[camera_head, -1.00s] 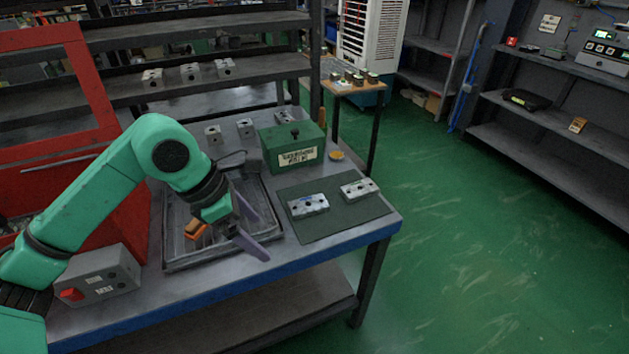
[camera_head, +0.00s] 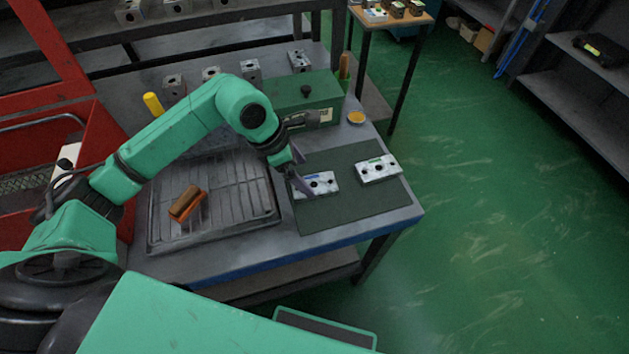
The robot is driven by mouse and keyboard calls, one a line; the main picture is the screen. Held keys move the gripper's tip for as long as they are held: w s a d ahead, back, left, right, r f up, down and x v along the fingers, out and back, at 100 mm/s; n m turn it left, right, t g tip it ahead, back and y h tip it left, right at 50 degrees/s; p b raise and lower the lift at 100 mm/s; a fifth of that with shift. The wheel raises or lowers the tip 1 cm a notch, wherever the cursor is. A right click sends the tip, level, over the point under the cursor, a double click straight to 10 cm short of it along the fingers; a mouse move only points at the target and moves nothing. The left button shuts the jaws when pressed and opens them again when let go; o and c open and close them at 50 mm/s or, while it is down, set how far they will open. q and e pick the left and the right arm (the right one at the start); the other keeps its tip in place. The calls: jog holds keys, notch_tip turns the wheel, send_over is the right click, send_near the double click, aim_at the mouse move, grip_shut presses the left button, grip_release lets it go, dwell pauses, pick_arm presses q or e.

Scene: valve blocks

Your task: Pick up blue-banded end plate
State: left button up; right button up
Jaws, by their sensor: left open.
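The blue-banded end plate (camera_head: 322,184) is a silvery block with dark holes and a small blue mark. It lies flat at the left part of the dark green mat (camera_head: 350,213). My left gripper (camera_head: 301,172) is open, with its purple-grey fingers at the plate's left end. One finger hides part of that end. I cannot tell whether the fingers touch the plate. A similar plate with a green mark (camera_head: 377,169) lies to the right on the same mat. My right gripper is not in view.
A grey ribbed tray (camera_head: 235,203) holding an orange-brown object (camera_head: 187,203) is left of the mat. A green box (camera_head: 304,98) stands behind the mat, with a small yellow dish (camera_head: 356,118) beside it. Several grey blocks line the back. The mat's front is clear.

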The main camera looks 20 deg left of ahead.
aim_at(314, 184)
pick_arm(q)
jog(key=p+x, duration=0.1)
jog(key=x, duration=0.3)
jog(key=shift+s+d, duration=0.1)
jog(key=shift+d, duration=0.15)
jog(key=shift+f, duration=0.25)
jog(key=shift+c, duration=0.9)
grip_shut()
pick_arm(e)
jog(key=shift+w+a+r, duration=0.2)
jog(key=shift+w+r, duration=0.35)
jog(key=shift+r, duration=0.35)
pick_arm(q)
jog(key=shift+r, duration=0.1)
notch_tip(314, 184, up, 20)
jog(key=b, duration=0.1)
jog(key=shift+b, duration=0.3)
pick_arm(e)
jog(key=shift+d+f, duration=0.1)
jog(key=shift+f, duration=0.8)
